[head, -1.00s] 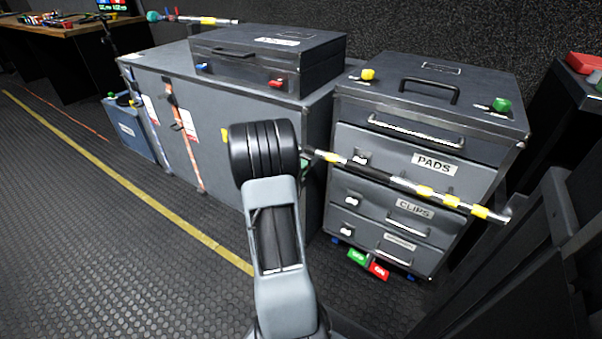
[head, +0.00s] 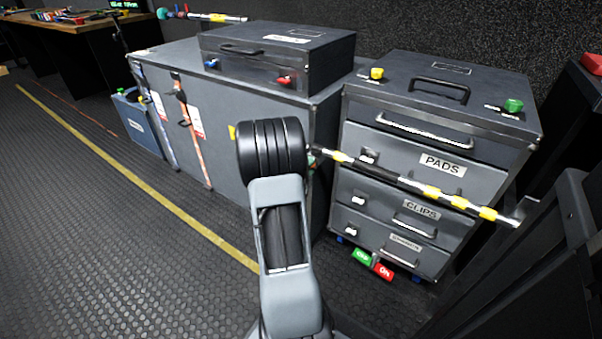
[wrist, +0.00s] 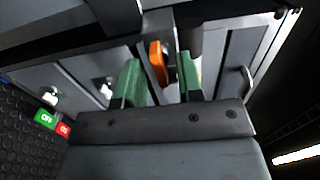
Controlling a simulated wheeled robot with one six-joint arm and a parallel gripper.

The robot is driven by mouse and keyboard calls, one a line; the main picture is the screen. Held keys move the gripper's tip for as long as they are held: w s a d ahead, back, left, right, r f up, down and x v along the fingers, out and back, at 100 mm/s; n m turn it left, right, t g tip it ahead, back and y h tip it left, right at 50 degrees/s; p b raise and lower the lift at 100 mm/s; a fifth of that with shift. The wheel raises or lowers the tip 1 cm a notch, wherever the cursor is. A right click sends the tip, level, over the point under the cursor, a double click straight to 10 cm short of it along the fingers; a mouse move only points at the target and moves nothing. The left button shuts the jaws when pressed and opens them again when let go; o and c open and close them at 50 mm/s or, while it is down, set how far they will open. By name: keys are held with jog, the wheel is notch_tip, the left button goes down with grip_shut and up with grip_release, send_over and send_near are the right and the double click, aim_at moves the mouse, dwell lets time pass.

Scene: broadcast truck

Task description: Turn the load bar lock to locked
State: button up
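The load bar (head: 401,181), silver and black with yellow bands, runs across the front of the drawer cabinet. An orange lever (wrist: 158,63), apparently the bar's lock, shows in the wrist view; my arm hides it in the head view. My gripper (wrist: 161,78) is open, with its two green fingers on either side of the lever. No lock marking is readable.
The drawer cabinet (head: 444,94) has several drawers and a yellow and a green knob on top. Open floor lies left.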

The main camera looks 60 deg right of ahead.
jog(key=a+p, duration=0.2)
jog(key=a, duration=1.1)
jog(key=shift+a, duration=0.3)
jog(key=shift+r, duration=0.1)
jog(key=w+a+r+n+t+y+p, duration=0.4)
jog(key=w+r+n+p, duration=0.1)
jog(key=w+r+p, duration=0.15)
jog(key=w+a+r+n+t+y+p, duration=0.35)
jog(key=w+r+n+p, duration=0.2)
jog(key=r+p, duration=0.2)
jog(key=w+a+r+n+t+y+p, duration=0.2)
jog(key=a+r+n+t+y+p, duration=0.1)
jog(key=a+r+n+y+p, duration=0.75)
jog(key=s+a+r+n+g+p, duration=0.3)
jog(key=s+a+r+n+p, duration=0.2)
jog(key=s+r+n, duration=0.2)
jog(key=s+a+r+n+g+p, duration=0.3)
jog(key=s+a+r+n+p, duration=0.3)
jog(key=r, duration=0.6)
jog(key=shift+s+a+n+g, duration=0.2)
jog(key=shift+s+n+g, duration=0.25)
jog(key=shift+n, duration=0.65)
jog(key=shift+s, duration=0.1)
